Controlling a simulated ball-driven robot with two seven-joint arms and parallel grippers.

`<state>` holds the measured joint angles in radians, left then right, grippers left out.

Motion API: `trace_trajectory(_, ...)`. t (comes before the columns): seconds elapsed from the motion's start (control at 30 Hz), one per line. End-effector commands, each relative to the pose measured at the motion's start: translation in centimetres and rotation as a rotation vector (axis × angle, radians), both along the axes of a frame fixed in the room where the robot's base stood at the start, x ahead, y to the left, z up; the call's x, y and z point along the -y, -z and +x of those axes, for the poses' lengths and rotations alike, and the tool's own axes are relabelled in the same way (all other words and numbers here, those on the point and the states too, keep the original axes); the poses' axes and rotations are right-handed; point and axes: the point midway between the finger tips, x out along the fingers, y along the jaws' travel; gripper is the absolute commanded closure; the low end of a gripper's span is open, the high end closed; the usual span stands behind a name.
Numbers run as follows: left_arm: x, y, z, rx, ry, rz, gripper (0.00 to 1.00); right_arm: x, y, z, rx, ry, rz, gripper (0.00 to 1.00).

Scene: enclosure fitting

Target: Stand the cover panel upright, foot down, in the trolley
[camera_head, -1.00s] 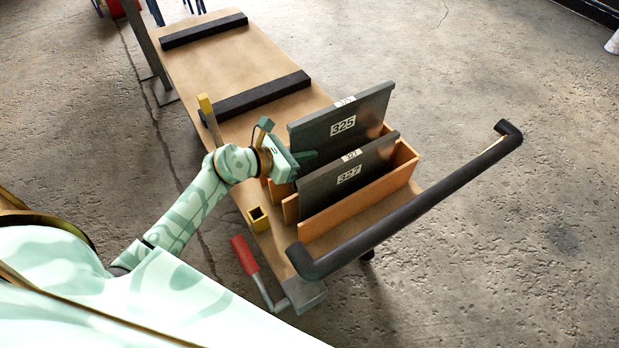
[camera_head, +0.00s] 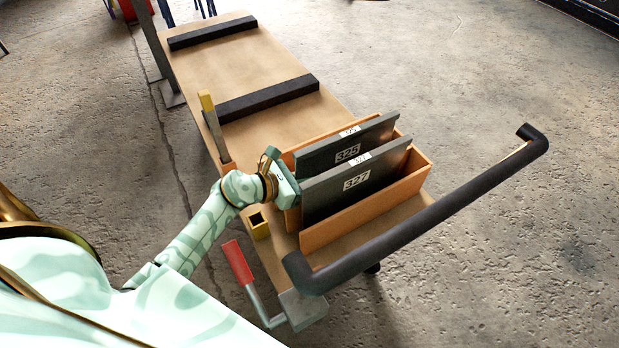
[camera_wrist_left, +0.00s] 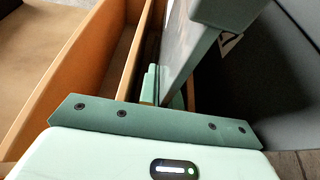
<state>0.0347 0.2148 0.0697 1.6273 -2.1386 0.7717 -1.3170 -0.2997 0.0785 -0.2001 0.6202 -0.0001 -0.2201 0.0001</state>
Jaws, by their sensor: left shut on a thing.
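The dark grey cover panel 325 (camera_head: 318,153) stands roughly upright in the rear part of an orange slotted rack (camera_head: 335,228) on the trolley (camera_head: 270,60), number right way up. Its lower edge is hidden by the rack and panel 327 (camera_head: 330,190), so I cannot tell whether it touches bottom. My left gripper (camera_head: 293,186) is at the left end of the panels, shut on panel 325, fingers mostly hidden. In the left wrist view panel 325 (camera_wrist_left: 190,45) runs away from the gripper beside a thin orange divider (camera_wrist_left: 138,55).
Panel 327 stands close in front, dark at right in the wrist view (camera_wrist_left: 255,70). A black push handle (camera_head: 430,215) crosses the trolley's near end. A yellow-topped post (camera_head: 213,125), a yellow socket (camera_head: 259,225) and a red-handled lever (camera_head: 238,263) line the left edge. The board beyond is clear between black bars.

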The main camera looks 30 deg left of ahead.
Motion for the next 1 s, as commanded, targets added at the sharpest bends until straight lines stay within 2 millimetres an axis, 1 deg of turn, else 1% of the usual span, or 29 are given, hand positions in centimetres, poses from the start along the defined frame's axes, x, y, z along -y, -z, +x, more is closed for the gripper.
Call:
trace_trajectory(0.07,0.0,0.1,0.1,0.004,-0.001,-0.001,1.0,0.0,0.2,-0.1,-0.002,0.0,0.0,0.64)
trace_trajectory(0.1,0.0,0.3,0.0,-0.002,0.0,0.001,0.89,0.0,0.2,-0.1,-0.002,0.0,0.0,0.64)
trace_trajectory(0.17,0.0,0.2,0.0,-0.001,0.0,0.001,0.73,0.0,0.1,-0.1,-0.001,0.0,0.001,0.64)
trace_trajectory(0.4,0.0,0.2,0.0,-0.001,0.0,0.001,0.73,0.0,0.1,-0.1,-0.001,0.0,0.0,0.64)
trace_trajectory(0.5,0.0,-0.3,0.0,0.0,0.0,-0.001,0.73,0.0,-0.2,0.1,0.002,0.0,0.0,0.64)
trace_trajectory(0.53,-0.2,-0.3,-0.3,-0.001,0.0,0.001,0.73,0.0,-0.2,0.1,0.002,0.0,0.0,0.64)
trace_trajectory(0.67,-1.3,-1.2,-2.1,-0.001,0.0,0.003,0.73,0.1,-0.9,0.4,0.009,-0.001,0.0,0.64)
trace_trajectory(0.9,-3.9,-3.3,-6.7,-0.003,0.001,0.004,0.73,0.1,-2.0,0.8,0.019,-0.001,-0.001,0.64)
trace_trajectory(1.0,-4.7,-4.0,-8.1,-0.003,0.0,0.002,0.73,0.1,-2.2,0.9,0.021,0.0,-0.002,0.64)
